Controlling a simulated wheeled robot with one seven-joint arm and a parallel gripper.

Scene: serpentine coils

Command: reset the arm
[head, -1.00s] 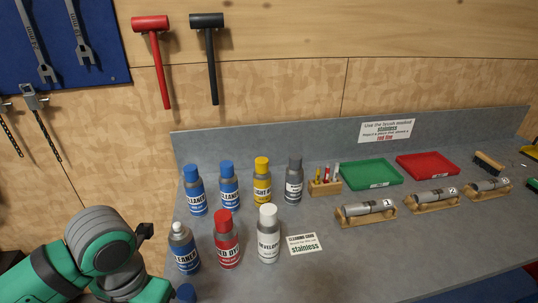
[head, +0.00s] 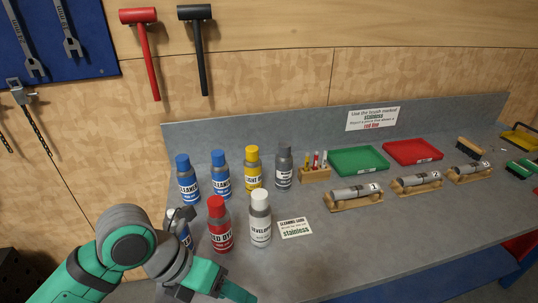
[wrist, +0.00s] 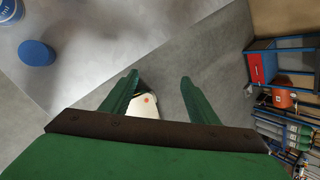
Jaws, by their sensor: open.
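My arm comes in at the lower left of the head view, with my gripper (head: 238,294) at the bottom edge, low in front of the spray cans. The wrist view shows my gripper (wrist: 160,77) open, its two green fingers apart with nothing held between them. A loose blue cap (wrist: 37,52) lies on the grey bench left of the fingers in the wrist view. A blue cleaner can (head: 182,231) stands partly hidden behind my arm. The red can (head: 220,228) and the white-capped developer can (head: 260,222) stand upright just beyond the gripper.
Two blue-capped cans, a yellow can (head: 253,168) and a grey can (head: 284,168) stand behind. Green (head: 358,161) and red (head: 412,152) trays and cylinders on wooden cradles stand to the right. A blue-framed shelf (wrist: 290,60) stands beyond the bench.

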